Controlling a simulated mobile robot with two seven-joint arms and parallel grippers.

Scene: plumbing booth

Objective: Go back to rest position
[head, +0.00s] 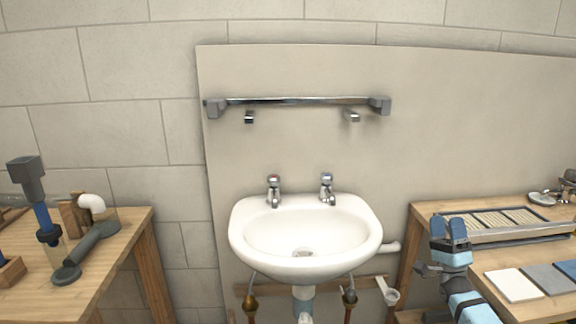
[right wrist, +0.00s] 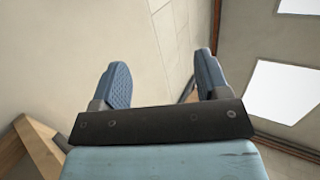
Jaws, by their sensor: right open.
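My right gripper (head: 449,228) is at the lower right of the head view, with its blue fingers pointing up. It is in front of the left end of the right workbench. In the right wrist view its two fingers (right wrist: 161,78) stand apart with nothing between them. My left gripper is not in view.
A white sink (head: 305,262) with two taps hangs on a panel, under a metal rail (head: 298,100). The right wooden bench (head: 425,212) holds a slotted tray (head: 520,238) and flat tiles (head: 514,285). The left bench (head: 112,262) holds a grey pipe (head: 90,249) and a grey-headed tool (head: 28,177).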

